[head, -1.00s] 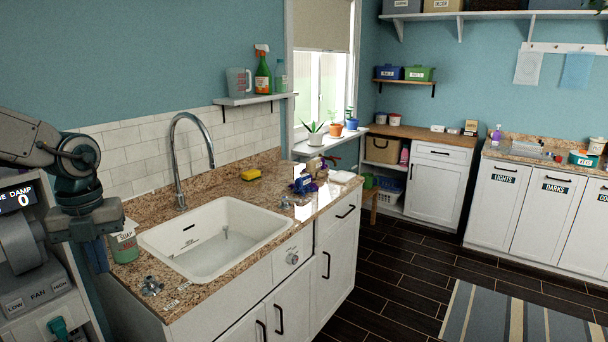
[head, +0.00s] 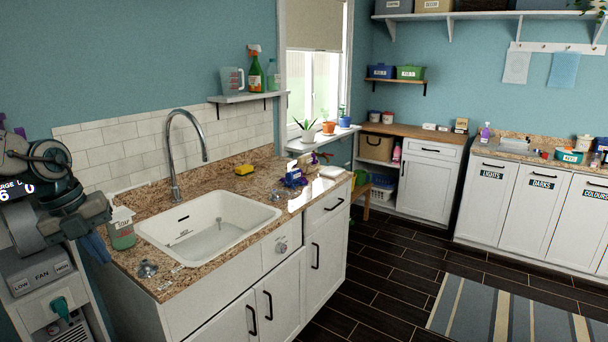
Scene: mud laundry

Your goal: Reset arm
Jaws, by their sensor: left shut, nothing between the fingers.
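My left arm comes in at the left edge, folded in front of the grey dryer panel. Its dark grey gripper (head: 98,211) is shut and empty. It is just left of the green soap bottle (head: 121,230) in this view; I cannot tell whether they touch. The fingers are small and partly lost against the arm and the panel. My right arm and gripper are not in view.
The dryer panel (head: 45,275) stands close at left. The dark floor (head: 385,270) is open at right.

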